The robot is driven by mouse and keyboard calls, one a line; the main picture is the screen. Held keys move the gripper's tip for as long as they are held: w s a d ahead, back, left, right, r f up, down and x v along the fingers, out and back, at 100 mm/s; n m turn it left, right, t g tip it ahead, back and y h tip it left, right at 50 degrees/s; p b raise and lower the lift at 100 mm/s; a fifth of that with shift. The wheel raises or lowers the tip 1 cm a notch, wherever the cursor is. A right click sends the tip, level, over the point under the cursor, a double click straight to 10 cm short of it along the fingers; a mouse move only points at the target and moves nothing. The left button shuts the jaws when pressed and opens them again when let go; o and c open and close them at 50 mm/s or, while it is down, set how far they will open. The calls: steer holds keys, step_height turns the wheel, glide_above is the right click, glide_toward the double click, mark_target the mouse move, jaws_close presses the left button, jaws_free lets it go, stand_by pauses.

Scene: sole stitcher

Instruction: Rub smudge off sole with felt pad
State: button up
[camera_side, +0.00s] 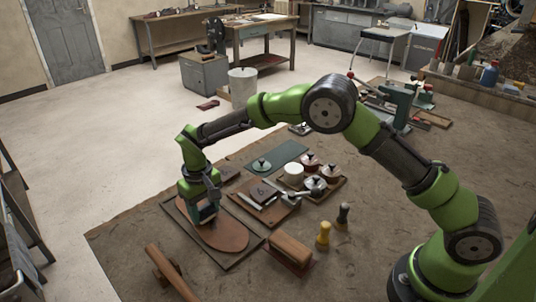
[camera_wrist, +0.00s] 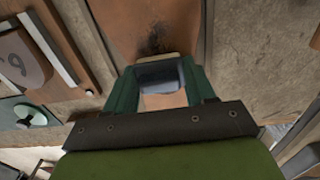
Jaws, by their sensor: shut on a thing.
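The brown leather sole (camera_side: 223,236) lies flat in a dark tray (camera_side: 247,251) on the workbench; it also shows in the wrist view (camera_wrist: 170,18). A dark smudge (camera_wrist: 153,44) marks the sole just beyond my gripper's fingertips. My gripper (camera_side: 206,214) is over the upper part of the sole. In the wrist view my gripper (camera_wrist: 158,82) is shut on the felt pad (camera_wrist: 157,58), a small block with a pale edge and a grey-blue body. The pad is close to the smudge; I cannot tell whether it touches the sole.
Right of the sole are a board with tools (camera_side: 264,198), a tray of lidded pots (camera_side: 320,187) and a white cup (camera_side: 293,174). A wooden block (camera_side: 291,250), a yellow-handled tool (camera_side: 323,235) and a hammer (camera_side: 168,272) lie nearer the front.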

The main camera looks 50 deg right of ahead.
mark_target(223, 232)
steer(key=shift+s, duration=3.8)
steer(key=shift+w, duration=4.35)
steer(key=shift+s+d, duration=0.15)
steer(key=shift+s, duration=3.85)
steer(key=shift+w, duration=3.8)
steer(key=shift+w+r, duration=0.1)
steer(key=shift+w, duration=0.2)
steer(key=shift+s+r, duration=0.1)
steer(key=shift+r, duration=3.9)
